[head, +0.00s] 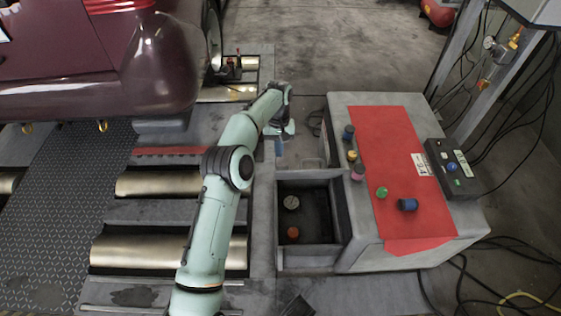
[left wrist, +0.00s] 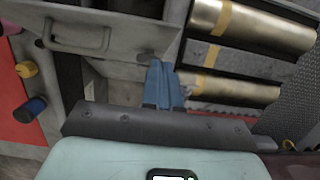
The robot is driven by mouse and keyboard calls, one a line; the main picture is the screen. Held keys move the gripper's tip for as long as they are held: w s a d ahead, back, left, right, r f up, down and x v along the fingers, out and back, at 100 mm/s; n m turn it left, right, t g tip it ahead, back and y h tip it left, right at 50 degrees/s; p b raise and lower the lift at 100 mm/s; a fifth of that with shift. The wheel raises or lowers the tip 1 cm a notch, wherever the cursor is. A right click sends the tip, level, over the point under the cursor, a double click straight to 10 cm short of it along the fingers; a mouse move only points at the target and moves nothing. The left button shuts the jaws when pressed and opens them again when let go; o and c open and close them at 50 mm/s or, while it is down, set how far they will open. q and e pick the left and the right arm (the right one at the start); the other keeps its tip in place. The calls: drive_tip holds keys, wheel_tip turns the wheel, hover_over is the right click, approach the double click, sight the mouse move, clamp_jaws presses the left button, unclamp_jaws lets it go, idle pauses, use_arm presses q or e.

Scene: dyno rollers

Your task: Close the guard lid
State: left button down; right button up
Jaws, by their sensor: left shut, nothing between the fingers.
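The guard lid (head: 310,171) looks open, at the far edge of a grey bin (head: 341,206) whose inside is exposed. Its bar handle shows on the far side. In the left wrist view the grey panel with the handle, seemingly the lid (left wrist: 115,46), is at the upper left. My left gripper (head: 279,147) is just beyond and left of the lid, with its blue fingers pointing down. In the left wrist view its fingers (left wrist: 163,85) are together and empty, near the panel's corner; contact cannot be told. My right gripper is not in view.
A white-grey knob (head: 291,202) and an orange knob (head: 293,233) are in the bin. A grey cabinet with a red mat (head: 390,150) and several coloured knobs stands to the right, with a control box (head: 451,168). Metal rollers (head: 150,250) and a maroon car (head: 90,60) are left.

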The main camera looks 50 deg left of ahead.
use_arm(q)
drive_tip(key=shift+s+d+f+b, duration=0.2)
drive_tip(key=shift+s+d+f, duration=0.15)
drive_tip(key=shift+s+d, duration=0.25)
drive_tip(key=shift+s+d+f+b, duration=0.15)
drive_tip(key=shift+s+d+f, duration=0.25)
drive_tip(key=shift+d, duration=0.3)
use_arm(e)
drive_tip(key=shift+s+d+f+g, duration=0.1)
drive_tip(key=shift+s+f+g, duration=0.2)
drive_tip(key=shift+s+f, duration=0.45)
use_arm(q)
drive_tip(key=shift+s, duration=0.1)
